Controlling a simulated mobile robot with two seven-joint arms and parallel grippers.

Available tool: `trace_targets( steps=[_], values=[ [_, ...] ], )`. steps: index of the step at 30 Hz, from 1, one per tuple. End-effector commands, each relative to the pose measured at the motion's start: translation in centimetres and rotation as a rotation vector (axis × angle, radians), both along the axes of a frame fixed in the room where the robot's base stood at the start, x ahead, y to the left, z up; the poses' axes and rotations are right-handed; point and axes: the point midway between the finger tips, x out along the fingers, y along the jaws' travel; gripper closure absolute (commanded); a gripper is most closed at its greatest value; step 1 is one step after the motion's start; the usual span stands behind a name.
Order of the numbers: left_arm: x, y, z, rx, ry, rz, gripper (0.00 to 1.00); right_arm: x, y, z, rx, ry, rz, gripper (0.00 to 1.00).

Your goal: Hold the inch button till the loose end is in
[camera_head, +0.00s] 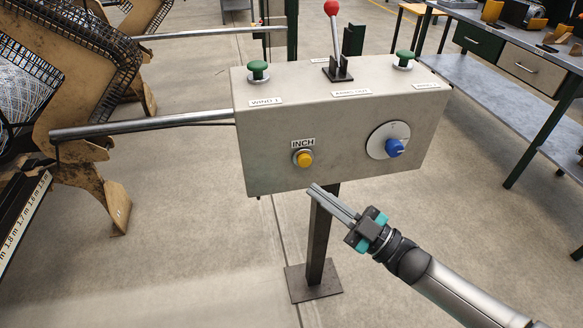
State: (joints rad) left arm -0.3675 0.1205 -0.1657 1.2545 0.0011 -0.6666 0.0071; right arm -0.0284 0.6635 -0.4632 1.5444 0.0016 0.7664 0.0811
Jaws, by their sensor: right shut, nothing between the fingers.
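A grey control box (275,150) stands on a dark post in the middle of the head view. The yellow inch button (305,159) sits low on its front face, under a small "INCH" label. My right gripper (314,190) is shut and empty. Its fingertips are just below the box's lower edge in the picture, a little below and right of the button, and appear apart from it. My left gripper is not in view. A wound roll of pale mesh (25,85) shows at the left edge inside the machine; I cannot make out a loose end.
The box also carries a blue knob (394,147), two green buttons (258,70) and a red-topped lever (332,8). A metal bar (140,125) runs from the machine towards the box. A workbench (510,100) stands at right. The floor between is clear.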

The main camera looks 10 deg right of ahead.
Motion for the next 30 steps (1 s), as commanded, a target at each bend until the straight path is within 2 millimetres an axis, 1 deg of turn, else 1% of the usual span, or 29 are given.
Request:
trace_targets(
  steps=[4, 7, 12, 15, 18, 22, 30],
  values=[
    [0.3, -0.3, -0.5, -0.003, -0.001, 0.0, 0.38, -0.5, 1.0, 0.4, -0.058, -0.162, -0.065, 1.0],
    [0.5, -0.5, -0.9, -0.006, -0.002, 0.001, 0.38, -1.0, 1.4, 0.8, -0.139, -0.33, -0.158, 1.0],
    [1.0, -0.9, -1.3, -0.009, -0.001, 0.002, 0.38, -2.1, 1.1, 1.0, -0.326, -0.595, -0.359, 1.0],
    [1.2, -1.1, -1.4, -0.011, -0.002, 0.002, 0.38, -2.7, 0.6, 0.7, -0.443, -0.71, -0.469, 1.0],
    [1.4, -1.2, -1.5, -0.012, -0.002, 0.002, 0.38, -3.2, 0.2, 0.3, -0.544, -0.789, -0.554, 1.0],
    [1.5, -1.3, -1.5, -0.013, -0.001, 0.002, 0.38, -3.6, -0.2, -0.1, -0.631, -0.847, -0.619, 1.0],
    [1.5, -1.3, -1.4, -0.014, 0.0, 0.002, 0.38, -3.8, -0.4, -0.2, -0.669, -0.871, -0.642, 1.0]
  ],
)
